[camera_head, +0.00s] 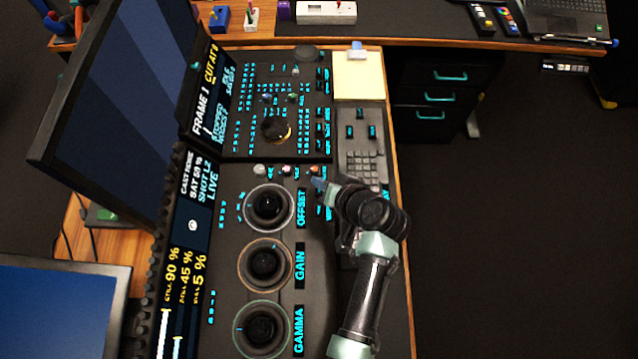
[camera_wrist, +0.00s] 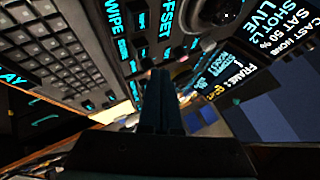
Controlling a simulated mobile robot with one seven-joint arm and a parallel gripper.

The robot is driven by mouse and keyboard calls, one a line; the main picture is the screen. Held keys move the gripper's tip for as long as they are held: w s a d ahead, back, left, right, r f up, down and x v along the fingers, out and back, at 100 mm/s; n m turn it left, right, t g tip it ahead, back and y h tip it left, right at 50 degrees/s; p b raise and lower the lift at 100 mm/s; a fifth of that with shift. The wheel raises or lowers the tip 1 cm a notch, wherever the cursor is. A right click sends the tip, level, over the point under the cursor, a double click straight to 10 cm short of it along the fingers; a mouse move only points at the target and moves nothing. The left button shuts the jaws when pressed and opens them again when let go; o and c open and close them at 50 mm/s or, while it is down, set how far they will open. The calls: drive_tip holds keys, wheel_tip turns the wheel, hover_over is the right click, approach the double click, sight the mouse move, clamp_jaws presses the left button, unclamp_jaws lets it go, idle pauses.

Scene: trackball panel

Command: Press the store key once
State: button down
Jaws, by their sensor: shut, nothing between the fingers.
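The black control panel (camera_head: 291,178) carries rows of small keys with cyan legends. I cannot read a store legend in either view, so I cannot tell which key it is. My gripper (camera_head: 319,184) is over the panel's right edge, just above and right of the OFFSET trackball (camera_head: 268,205). In the wrist view my gripper (camera_wrist: 161,76) is shut, its two dark fingers together with nothing between them. The fingertips are close to a column of cyan-marked keys (camera_wrist: 142,35) beside the WIPE legend. My fingers and wrist hide part of that area, and I cannot tell whether they touch a key.
The GAIN (camera_head: 265,264) and GAMMA (camera_head: 262,330) trackballs are below OFFSET. A grey keypad (camera_head: 362,165) lies along the right side, with a yellow note pad (camera_head: 358,77) above it. Screens (camera_head: 120,95) stand at left. Dark floor is open at right.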

wheel_tip(320, 180, up, 4)
drive_tip(key=shift+f+p, duration=0.2)
drive_tip(key=shift+p, duration=1.05)
drive_tip(key=w+d+r+n+t+h, duration=0.1)
drive_tip(key=w+r+t, duration=0.25)
drive_tip(key=r, duration=0.75)
drive_tip(key=w+d+r+t+h, duration=0.15)
drive_tip(key=w+r, duration=0.25)
drive_tip(key=r, duration=0.7)
drive_tip(key=w+r+n+t+h, duration=0.1)
drive_tip(key=w+r+t, duration=0.25)
drive_tip(key=r, duration=0.85)
drive_tip(key=s+a+r+t, duration=0.1)
drive_tip(key=s+r+t, duration=0.15)
drive_tip(key=r, duration=0.65)
drive_tip(key=s+a+r+t, duration=0.1)
drive_tip(key=r+t, duration=0.2)
drive_tip(key=r, duration=0.6)
drive_tip(key=s+a+r+t+h, duration=0.1)
drive_tip(key=s+r+t, duration=0.5)
drive_tip(key=s+r, duration=0.7)
wheel_tip(320, 180, up, 5)
drive_tip(key=shift+s+f+h, duration=0.2)
drive_tip(key=shift+s+h, duration=0.1)
drive_tip(key=shift+h, duration=0.15)
